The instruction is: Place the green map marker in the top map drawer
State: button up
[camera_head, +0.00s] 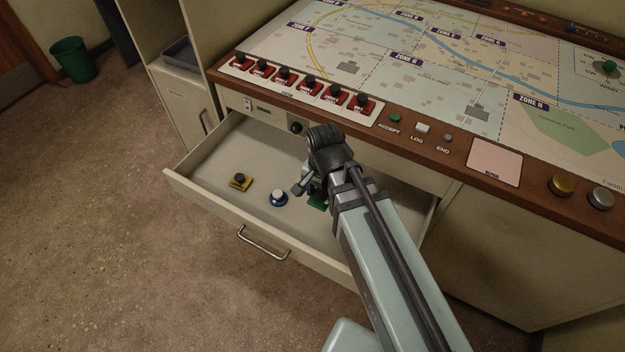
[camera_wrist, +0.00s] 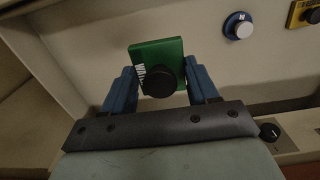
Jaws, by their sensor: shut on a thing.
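The green map marker (camera_wrist: 168,55) is a green block with a round black knob. In the wrist view it sits between the two blue fingers of my gripper (camera_wrist: 160,85), which is shut on it. In the head view the marker (camera_head: 317,201) shows partly behind my gripper (camera_head: 308,188), over the right part of the open top map drawer (camera_head: 213,208). I cannot tell whether the marker touches the drawer floor. The drawer is pulled out below the console and also shows in the wrist view (camera_wrist: 85,18).
A yellow marker (camera_head: 240,181) and a round blue-and-white marker (camera_head: 278,198) lie in the drawer, left of my gripper. Several red markers with black knobs (camera_head: 309,86) line the map console edge above. The drawer's left floor is mostly clear.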

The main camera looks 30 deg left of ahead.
aim_at(322, 201)
jog(key=shift+f, duration=8.2)
jog(key=shift+f, duration=0.15)
jog(key=o, duration=1.1)
jog(key=shift+c, duration=0.2)
jog(key=shift+r, duration=6.2)
